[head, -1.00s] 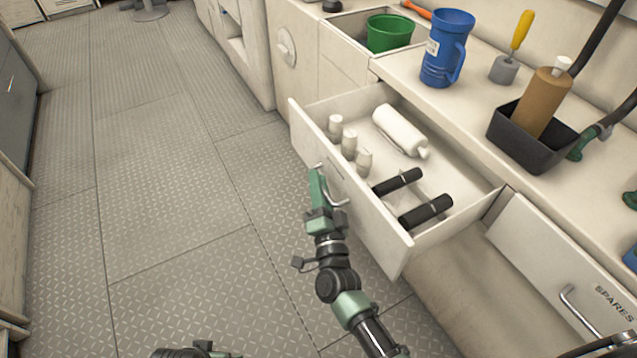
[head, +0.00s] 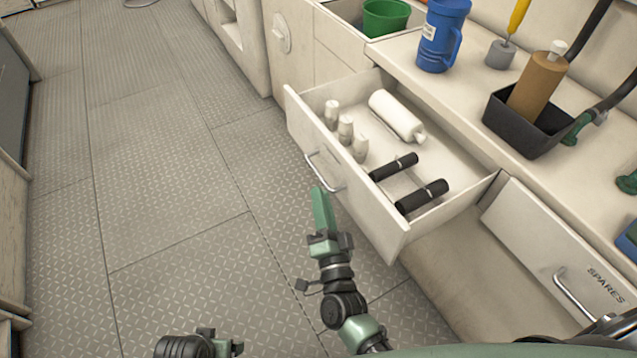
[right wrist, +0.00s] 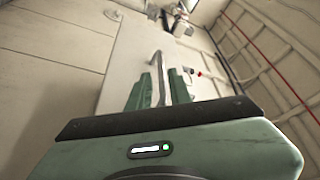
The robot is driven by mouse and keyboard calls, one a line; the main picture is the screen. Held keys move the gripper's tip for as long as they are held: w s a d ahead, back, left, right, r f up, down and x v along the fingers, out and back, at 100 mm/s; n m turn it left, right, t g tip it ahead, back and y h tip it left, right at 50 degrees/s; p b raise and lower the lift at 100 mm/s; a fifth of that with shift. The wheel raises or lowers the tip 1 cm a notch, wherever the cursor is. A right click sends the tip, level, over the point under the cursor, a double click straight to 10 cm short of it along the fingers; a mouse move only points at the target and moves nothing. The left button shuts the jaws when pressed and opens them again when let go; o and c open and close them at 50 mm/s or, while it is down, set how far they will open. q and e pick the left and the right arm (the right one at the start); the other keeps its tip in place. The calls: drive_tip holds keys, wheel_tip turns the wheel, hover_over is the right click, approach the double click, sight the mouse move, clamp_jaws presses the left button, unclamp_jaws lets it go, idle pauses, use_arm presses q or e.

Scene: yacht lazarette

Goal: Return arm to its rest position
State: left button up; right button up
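My right gripper (head: 319,192) is just in front of the open drawer's metal handle (head: 324,175), slightly toward the viewer and apart from it. In the right wrist view its two green fingers (right wrist: 156,85) stand apart, with the handle (right wrist: 158,68) showing between and beyond them. Nothing is held. The pulled-out white drawer (head: 345,200) holds a white bottle (head: 397,116), several small pale containers (head: 345,129) and two black cylinders (head: 421,196).
The counter carries a blue jug (head: 440,38), a yellow-handled tool (head: 508,40) and a black bin (head: 530,135) with a brown bottle (head: 540,85). A green bucket (head: 384,17) sits behind. A SPARES panel (head: 550,250) is at right. The patterned floor (head: 150,170) to the left is clear.

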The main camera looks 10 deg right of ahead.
use_arm(q)
drive_tip(key=shift+s, duration=0.1)
